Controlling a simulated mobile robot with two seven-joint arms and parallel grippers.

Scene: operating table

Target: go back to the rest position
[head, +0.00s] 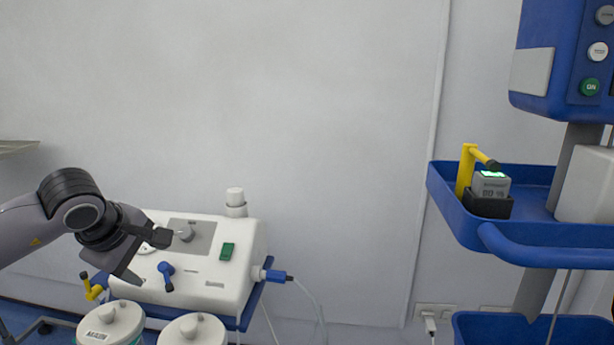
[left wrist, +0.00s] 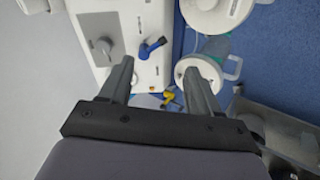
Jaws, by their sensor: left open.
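My left gripper (head: 148,256) comes in from the left in the head view. Its two dark fingers are apart and nothing is between them. It is in front of the left part of a white device (head: 207,283). In the left wrist view the open fingers of my left gripper (left wrist: 158,85) point toward the white device (left wrist: 125,12) and its blue lever (left wrist: 151,47). My right gripper is not in view.
Two lidded canisters (head: 110,322) (head: 192,331) stand below the gripper. A yellow handle (head: 92,287) is close by. A blue shelf (head: 532,243) on a stand at right holds a grey box (head: 490,187). The wall between is clear.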

